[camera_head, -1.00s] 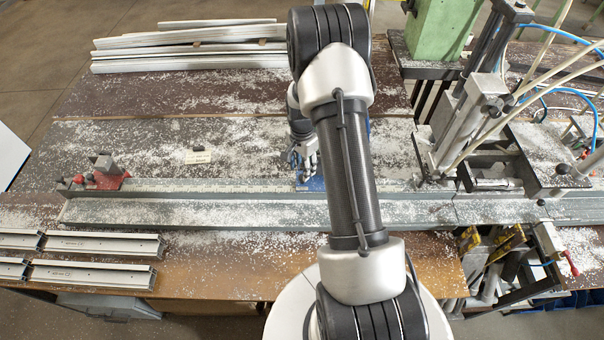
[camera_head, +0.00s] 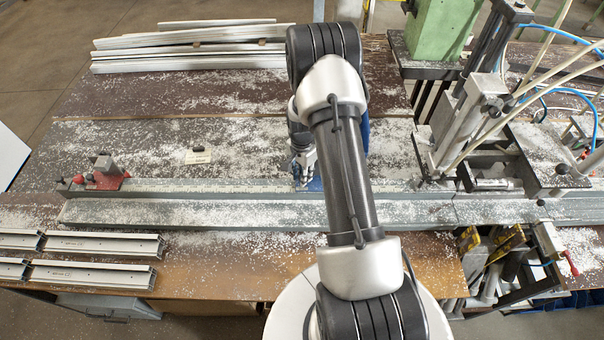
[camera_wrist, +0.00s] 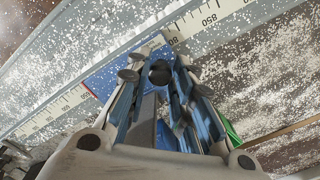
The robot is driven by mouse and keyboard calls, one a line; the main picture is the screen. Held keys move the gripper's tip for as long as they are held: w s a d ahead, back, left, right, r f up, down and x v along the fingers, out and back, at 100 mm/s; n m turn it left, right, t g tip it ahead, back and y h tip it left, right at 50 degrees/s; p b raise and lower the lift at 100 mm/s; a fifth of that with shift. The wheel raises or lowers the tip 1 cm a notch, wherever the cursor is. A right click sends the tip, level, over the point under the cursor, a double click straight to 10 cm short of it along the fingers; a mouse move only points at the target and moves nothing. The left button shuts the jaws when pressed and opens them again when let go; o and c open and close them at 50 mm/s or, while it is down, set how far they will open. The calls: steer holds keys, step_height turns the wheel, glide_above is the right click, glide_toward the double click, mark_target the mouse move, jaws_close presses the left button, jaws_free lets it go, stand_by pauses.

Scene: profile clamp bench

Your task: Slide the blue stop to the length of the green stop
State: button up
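The blue stop (camera_head: 315,184) sits on the scaled rail, mostly behind my arm in the head view. In the wrist view its blue plate (camera_wrist: 108,76) lies against the scale strip, left of the fingers. My gripper (camera_wrist: 157,68) is right over the stop, pointing down, with a dark knob (camera_wrist: 160,73) between its fingertips. Whether the fingers press on the knob I cannot tell. A small green piece (camera_wrist: 232,132) shows beside the right finger in the wrist view; it may be the green stop. I make out no green stop in the head view, where my arm covers part of the rail.
The rail's scale (camera_wrist: 215,20) shows 800 and 850 near the gripper. A clamp machine with hoses (camera_head: 470,125) stands right. Profiles (camera_head: 95,244) lie front left; white shavings cover the bench.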

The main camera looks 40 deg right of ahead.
jaws_close()
steer(key=shift+d+b, duration=0.1)
steer(key=shift+b, duration=0.5)
steer(key=shift+s, duration=0.1)
steer(key=o, duration=0.5)
jaws_free()
steer(key=shift+o, duration=0.2)
steer(key=shift+r, duration=0.1)
step_height(320, 180, up, 12)
